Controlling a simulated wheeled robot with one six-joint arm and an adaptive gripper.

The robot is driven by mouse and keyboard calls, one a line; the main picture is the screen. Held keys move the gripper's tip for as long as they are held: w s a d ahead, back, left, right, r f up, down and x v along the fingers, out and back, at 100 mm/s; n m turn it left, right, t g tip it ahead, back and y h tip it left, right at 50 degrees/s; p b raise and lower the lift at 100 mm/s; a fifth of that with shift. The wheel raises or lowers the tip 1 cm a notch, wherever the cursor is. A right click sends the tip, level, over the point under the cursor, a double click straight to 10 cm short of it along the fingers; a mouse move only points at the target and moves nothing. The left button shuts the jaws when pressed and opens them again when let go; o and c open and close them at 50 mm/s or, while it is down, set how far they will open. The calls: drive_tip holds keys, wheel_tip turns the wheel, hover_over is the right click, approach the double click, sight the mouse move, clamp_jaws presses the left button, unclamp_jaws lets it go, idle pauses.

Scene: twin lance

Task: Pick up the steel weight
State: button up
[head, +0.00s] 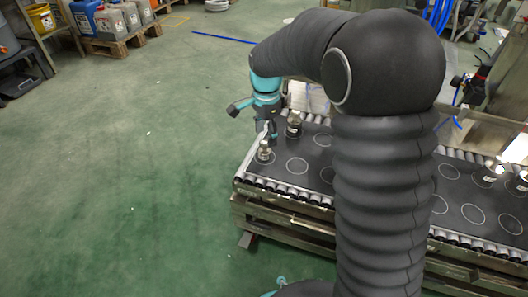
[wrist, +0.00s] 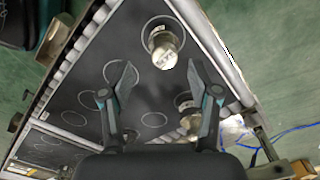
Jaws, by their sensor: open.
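A shiny steel weight (wrist: 165,50) stands in a printed circle near the end of the black mat, ahead of my open fingers in the wrist view. In the head view, a small steel-coloured piece (head: 264,154) stands on the mat's near left corner, just below my gripper (head: 252,120); it appears to be the same weight. My gripper (wrist: 164,82) is open with nothing between its fingers. A second, darker-bodied piece (head: 294,126) stands behind it; a metallic piece by the right finger in the wrist view (wrist: 190,118) may be this one.
The black mat (head: 310,150) with printed circles lies on a roller conveyor (head: 285,190). More shiny pieces (head: 490,176) stand at its far right. My arm hides the conveyor's middle. Green floor at left is clear; containers on a pallet (head: 115,45) are at the back.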

sight(266, 142)
drive_tip(key=f, duration=0.3)
drive_tip(key=f+b, duration=0.1)
drive_tip(key=f, duration=0.1)
drive_tip(key=shift+w, duration=0.3)
drive_tip(key=shift+r, duration=0.15)
clamp_jaws()
